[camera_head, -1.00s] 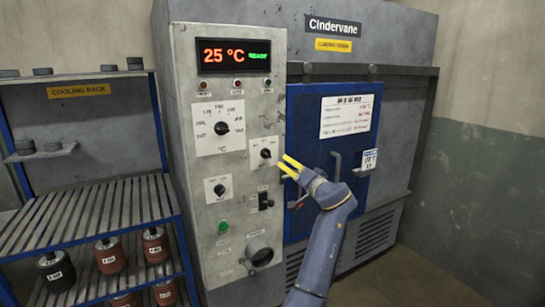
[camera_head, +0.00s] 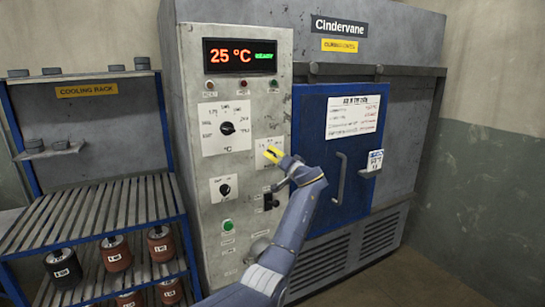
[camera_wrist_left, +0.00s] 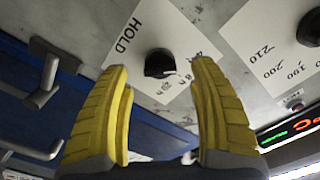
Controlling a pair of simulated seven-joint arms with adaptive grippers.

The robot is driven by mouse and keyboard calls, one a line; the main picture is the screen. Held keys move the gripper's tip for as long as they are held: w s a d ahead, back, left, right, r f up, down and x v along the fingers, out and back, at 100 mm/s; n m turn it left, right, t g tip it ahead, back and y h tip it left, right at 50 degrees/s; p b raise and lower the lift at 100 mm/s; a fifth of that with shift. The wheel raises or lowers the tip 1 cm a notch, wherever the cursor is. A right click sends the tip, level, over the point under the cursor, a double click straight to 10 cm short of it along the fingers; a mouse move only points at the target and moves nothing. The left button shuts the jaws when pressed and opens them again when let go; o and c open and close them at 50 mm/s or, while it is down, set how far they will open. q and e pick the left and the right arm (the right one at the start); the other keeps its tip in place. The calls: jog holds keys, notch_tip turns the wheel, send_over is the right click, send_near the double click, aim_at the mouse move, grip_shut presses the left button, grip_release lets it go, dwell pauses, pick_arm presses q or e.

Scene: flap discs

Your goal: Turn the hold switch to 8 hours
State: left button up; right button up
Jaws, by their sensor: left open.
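The hold switch is a black knob (camera_wrist_left: 159,63) on a white plate (camera_wrist_left: 140,42) marked HOLD, with hour marks at its rim, only partly readable. Which mark the knob points to I cannot tell. In the head view the same plate (camera_head: 262,144) is on the oven's control panel, and my gripper hides the knob. My left gripper (camera_head: 272,154) is at the plate, its yellow fingers open and pointing at the panel. In the left wrist view the knob shows between and beyond the two fingertips, not gripped. My right gripper is not in view.
A larger temperature dial (camera_head: 227,128) is above and left, a smaller dial (camera_head: 223,188) below left. A rocker switch (camera_head: 270,201) and a green button (camera_head: 227,225) are lower down. The blue door (camera_head: 312,135) with its handle (camera_head: 341,180) is right; the cooling rack (camera_head: 88,92) is left.

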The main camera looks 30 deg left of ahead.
aim_at(272, 153)
pick_arm(q)
jog(key=shift+x, duration=1.7)
grip_shut()
